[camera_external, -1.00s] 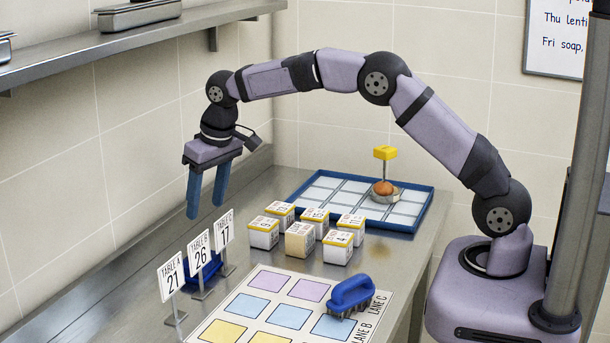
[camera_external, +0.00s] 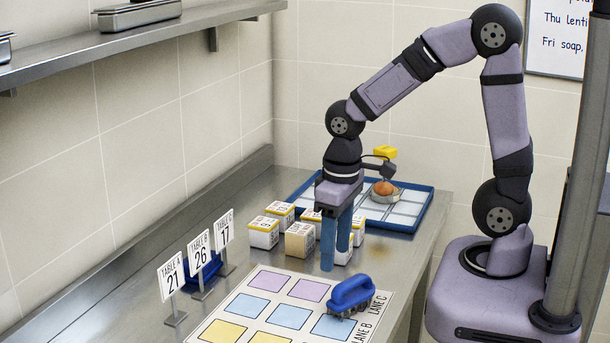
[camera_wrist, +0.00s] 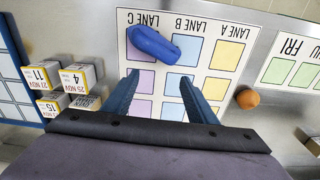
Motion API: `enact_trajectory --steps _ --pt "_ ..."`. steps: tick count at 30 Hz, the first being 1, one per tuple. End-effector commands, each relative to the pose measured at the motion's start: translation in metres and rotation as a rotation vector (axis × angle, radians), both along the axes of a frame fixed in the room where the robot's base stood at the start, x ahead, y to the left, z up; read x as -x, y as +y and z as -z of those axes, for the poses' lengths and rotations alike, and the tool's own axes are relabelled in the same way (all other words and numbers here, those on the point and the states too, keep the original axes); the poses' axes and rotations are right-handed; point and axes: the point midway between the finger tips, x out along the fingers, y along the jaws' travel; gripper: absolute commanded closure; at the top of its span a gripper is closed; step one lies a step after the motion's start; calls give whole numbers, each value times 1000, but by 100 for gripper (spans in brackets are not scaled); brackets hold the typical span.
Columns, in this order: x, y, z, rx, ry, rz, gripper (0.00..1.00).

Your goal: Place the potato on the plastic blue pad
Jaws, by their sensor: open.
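A brown, rounded lump that looks like the potato (camera_wrist: 247,98) lies on the counter beside the mat's Lane A side in the wrist view. Another brown rounded item (camera_external: 383,187) sits in a metal cup on the blue-framed tray (camera_external: 407,228); I cannot tell which is the potato. The mat (camera_external: 240,290) has several pale blue squares (camera_external: 288,316), which may include the blue pad. My gripper (camera_external: 336,260) is open and empty, pointing down beside the small boxes. In the wrist view its fingers (camera_wrist: 160,78) are above the mat's Lane C and Lane B columns.
A blue brush (camera_external: 350,294) lies on the mat's right part. Several small dated boxes (camera_external: 299,240) stand behind my fingers. Table signs (camera_external: 198,262) stand at left, with a blue item partly hidden behind them. A card marked FRI (camera_wrist: 290,62) lies right of the mat.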

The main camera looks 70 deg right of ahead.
Motion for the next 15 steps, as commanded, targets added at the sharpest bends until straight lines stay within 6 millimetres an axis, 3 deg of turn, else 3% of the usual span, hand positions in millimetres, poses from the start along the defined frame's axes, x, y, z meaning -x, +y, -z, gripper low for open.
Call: enact_trajectory --steps 3,6,9,15 --pt "41 1 11 -4 24 -18 48" --pt "64 1 18 -6 40 -29 48" --pt "77 2 22 -7 48 -35 48" --pt "83 2 24 -8 52 -38 48"
